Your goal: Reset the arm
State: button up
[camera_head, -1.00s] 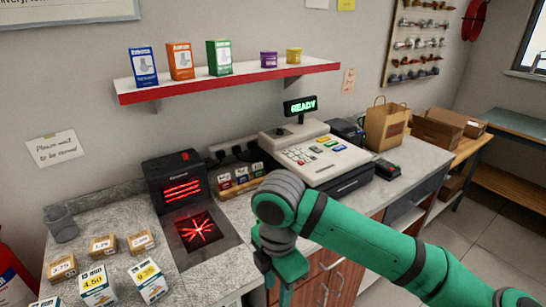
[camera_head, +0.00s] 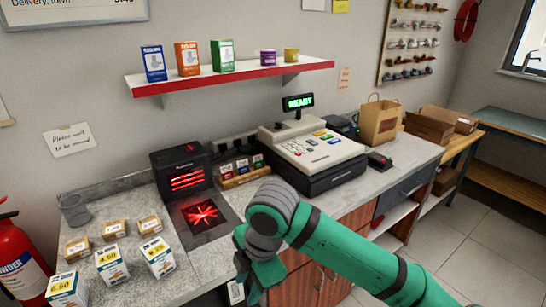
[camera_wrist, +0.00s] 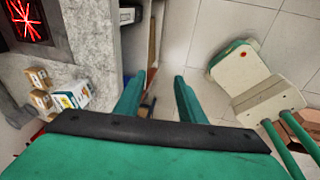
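My green arm reaches in from the lower right in the head view, bent at a grey joint in front of the counter. My gripper is partly cut off and hidden behind the arm there. In the wrist view my gripper (camera_wrist: 163,88) shows two green fingers standing apart with nothing between them. It points down past the counter's front edge, over the floor. The counter (camera_head: 104,232) lies to the left of the fingers in the wrist view.
The scanner (camera_head: 202,215) glows red on the counter, with several small priced boxes (camera_head: 161,257) to its left. A cash register (camera_head: 312,150) reading READY and a paper bag (camera_head: 379,122) stand further right. A fire extinguisher (camera_head: 20,255) stands at left. Tiled floor (camera_head: 450,240) is clear at right.

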jog(key=w+a+r+m+t+y, duration=0.35)
jog(key=a+m+y, duration=0.2)
jog(key=a, duration=0.45)
jog(key=w+a+r+m+t+y, duration=0.2)
jog(key=a+r+m+t+y, duration=0.15)
jog(key=a+y, duration=0.5)
jog(key=s+d+f+m+t+h, duration=0.5)
jog(key=d+f+m+h, duration=0.15)
jog(key=f+m, duration=0.3)
jog(key=s+d+f+m+t+h, duration=0.4)
jog(key=s+d+f+m+h, duration=0.25)
jog(key=f, duration=0.45)
jog(key=s+d+f+h, duration=0.1)
jog(key=s+d+f, duration=0.1)
jog(key=s, duration=0.5)
jog(key=s+d+f+g+h, duration=0.1)
jog(key=s+d+f, duration=0.1)
jog(key=s+d, duration=0.3)
jog(key=s+d+f+h, duration=0.1)
jog(key=s+d, duration=0.3)
jog(key=s, duration=0.7)
jog(key=shift+f, duration=0.45)
